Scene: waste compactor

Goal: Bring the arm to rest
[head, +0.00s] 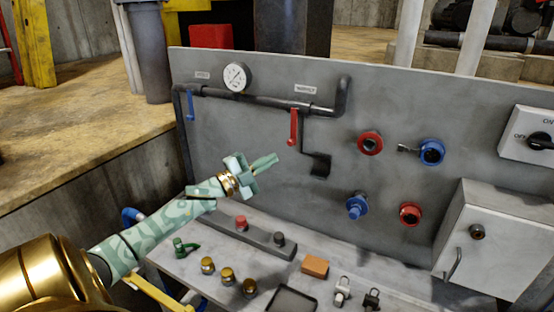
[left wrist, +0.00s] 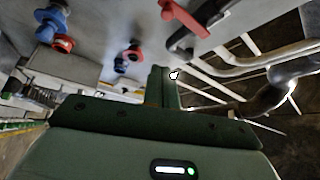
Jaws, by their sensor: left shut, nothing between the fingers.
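My left arm comes in from the left in the head view, with a green patterned forearm and gold bands. Its left gripper (head: 263,162) is shut and empty, raised in front of the grey panel (head: 330,215). It is apart from the red lever (head: 293,127), which hangs down to its upper right. In the left wrist view the closed fingers (left wrist: 164,85) show at the centre, with the red lever (left wrist: 186,17) beyond them. My right gripper is not in view.
Below stands a bench with brass knobs (head: 228,276), an orange block (head: 315,266) and padlocks (head: 342,290). The panel carries a gauge (head: 235,77), a blue lever (head: 190,105) and red and blue couplings (head: 370,143). A grey box (head: 490,240) stands at right.

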